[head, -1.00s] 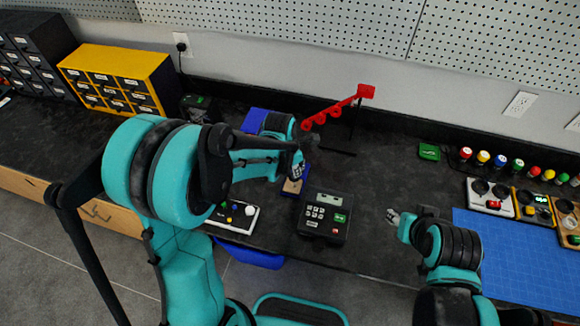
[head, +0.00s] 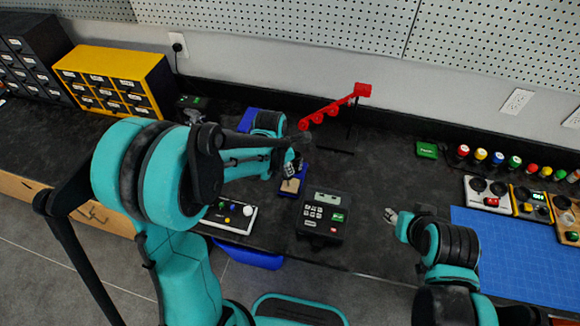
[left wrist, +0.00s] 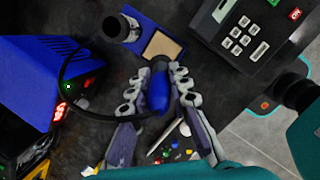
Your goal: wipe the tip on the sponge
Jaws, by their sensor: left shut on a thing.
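The sponge (head: 290,186) is a tan square in a blue tray on the bench. It also shows in the left wrist view (left wrist: 162,45), just beyond my fingertips. My left gripper (head: 293,165) is just behind the sponge in the head view. In the left wrist view my left gripper (left wrist: 158,72) is shut around the blue handle of a soldering iron (left wrist: 158,92), with a black cable. The iron's tip is hidden, so I cannot tell whether it touches the sponge. My right gripper (head: 390,215) is over the bench, away from the sponge; its jaws are too small to judge.
A dark metal holder (left wrist: 117,28) stands beside the sponge. A blue station (left wrist: 40,85) with a red display is at left. A keypad box (head: 323,216) is right of the sponge. A red rack (head: 335,104) stands behind. A white panel (head: 231,215) lies front left.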

